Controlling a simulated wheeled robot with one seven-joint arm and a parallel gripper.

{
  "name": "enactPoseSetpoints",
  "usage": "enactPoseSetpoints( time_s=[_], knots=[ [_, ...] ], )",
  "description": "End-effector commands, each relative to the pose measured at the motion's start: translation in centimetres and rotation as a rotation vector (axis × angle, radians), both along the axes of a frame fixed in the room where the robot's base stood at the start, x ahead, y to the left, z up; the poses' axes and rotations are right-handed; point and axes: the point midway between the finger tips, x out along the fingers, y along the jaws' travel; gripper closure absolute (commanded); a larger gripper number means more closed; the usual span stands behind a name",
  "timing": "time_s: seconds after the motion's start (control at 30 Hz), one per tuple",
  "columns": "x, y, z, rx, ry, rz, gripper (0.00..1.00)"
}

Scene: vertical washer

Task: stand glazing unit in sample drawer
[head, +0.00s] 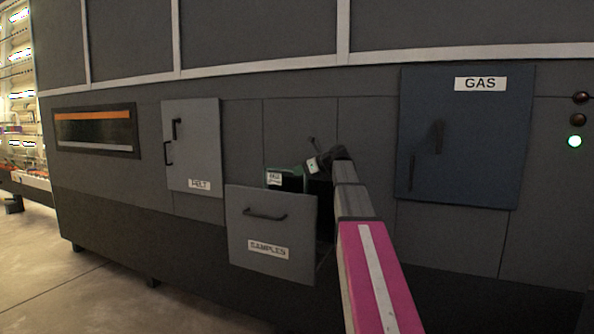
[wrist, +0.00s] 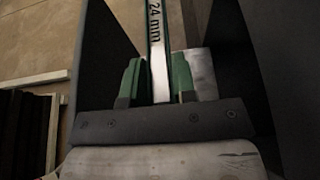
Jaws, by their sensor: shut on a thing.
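The sample drawer (head: 270,232), grey with a handle and a "SAMPLES" label, is pulled out of the machine's lower front. My gripper (head: 318,165) is over its open top at the right. In the wrist view my gripper (wrist: 157,80) is shut on the glazing unit (wrist: 157,50), a slim upright piece with green edges and a pale strip marked "24 mm". In the head view a green piece with a small white label (head: 274,178) shows above the drawer front, left of my gripper. The drawer front hides its lower part; whether it touches the drawer floor cannot be told.
Dark upright panels (wrist: 103,60) flank the unit closely in the wrist view. Open floor (head: 110,290) lies at the left.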

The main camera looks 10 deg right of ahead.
Motion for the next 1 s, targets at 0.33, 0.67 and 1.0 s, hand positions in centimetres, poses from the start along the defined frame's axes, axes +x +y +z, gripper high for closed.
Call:
enactPoseSetpoints(
  time_s=[0.33, 0.67, 1.0],
  knots=[
    [0.0, 0.0, -2.5, 0.004, -0.002, 0.0, 1.0],
    [0.0, 0.0, -4.9, 0.004, -0.001, -0.001, 1.0],
    [0.0, 0.0, -7.5, 0.004, -0.001, -0.001, 1.0]
  ],
)
